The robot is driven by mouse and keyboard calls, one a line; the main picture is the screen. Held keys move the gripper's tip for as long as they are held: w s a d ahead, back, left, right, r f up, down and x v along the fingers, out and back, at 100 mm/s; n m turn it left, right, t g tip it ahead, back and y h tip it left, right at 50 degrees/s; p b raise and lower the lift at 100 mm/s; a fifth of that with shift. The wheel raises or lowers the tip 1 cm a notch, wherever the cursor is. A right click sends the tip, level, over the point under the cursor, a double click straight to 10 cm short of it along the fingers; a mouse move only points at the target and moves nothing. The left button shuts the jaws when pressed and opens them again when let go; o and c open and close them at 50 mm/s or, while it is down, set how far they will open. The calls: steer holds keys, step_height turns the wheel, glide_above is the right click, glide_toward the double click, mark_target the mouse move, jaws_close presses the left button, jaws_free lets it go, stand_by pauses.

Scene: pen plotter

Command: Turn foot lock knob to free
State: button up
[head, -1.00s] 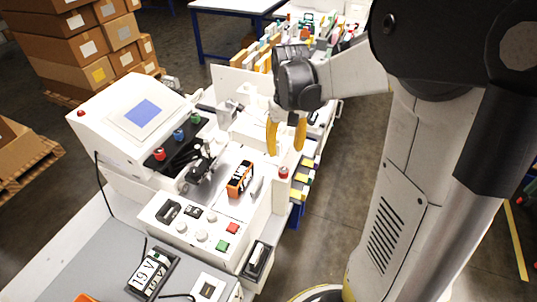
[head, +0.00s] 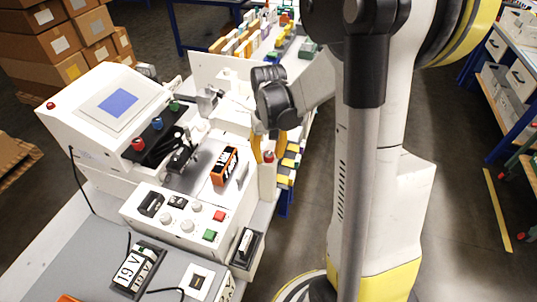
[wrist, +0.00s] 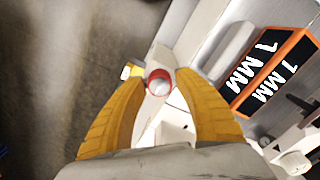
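My gripper (head: 269,152) is open, its two yellow-orange fingers pointing down. It is at the right front corner of the white plotter (head: 207,112), by a red-topped round post (head: 268,157). In the wrist view a red-ringed round piece with a pale centre (wrist: 159,82) shows between the fingertips, which do not visibly grip it. No label shows which part is the foot lock knob, so I cannot tell.
An orange-framed block marked 7 MM (wrist: 268,72) stands on the machine bed beside the gripper; it also shows in the head view (head: 224,166). Red (head: 219,216) and green (head: 210,235) buttons are on the panel. A 19 V unit (head: 138,268) lies on the grey table. Floor is open at right.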

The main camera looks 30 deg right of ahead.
jaws_close()
steer(key=n, duration=0.6)
steer(key=shift+n+b, duration=0.4)
steer(key=n, duration=0.5)
steer(key=shift+a, duration=0.1)
steer(key=n, duration=0.6)
steer(key=shift+b, duration=0.35)
